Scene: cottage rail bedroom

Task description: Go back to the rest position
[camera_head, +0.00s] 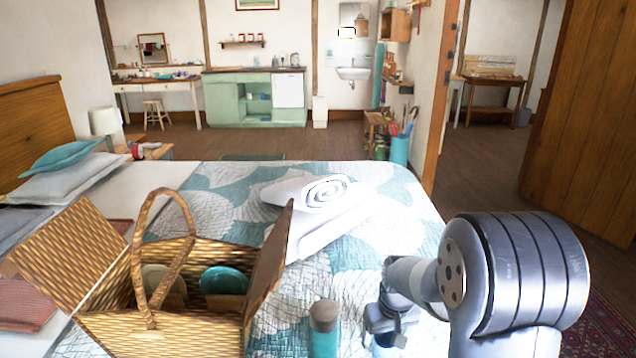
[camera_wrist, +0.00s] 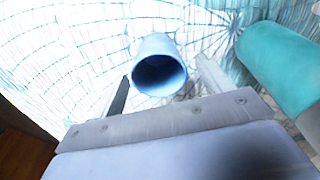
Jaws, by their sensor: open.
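My gripper (camera_head: 390,322) is open, low over the front of the bed on the right side of the picture. In the wrist view its two fingers stand apart (camera_wrist: 162,70), with a pale blue cup (camera_wrist: 158,62) between and just beyond the tips. The cup's dark open mouth faces the camera, and neither finger clearly touches it. In the head view my gripper mostly hides the cup; a bit of blue shows below it (camera_head: 386,350). My arm reaches in from the right.
An open wicker basket (camera_head: 160,332) holding bowls stands at left on the quilted bed (camera_head: 410,210). Rolled white towels (camera_head: 322,192) lie behind.

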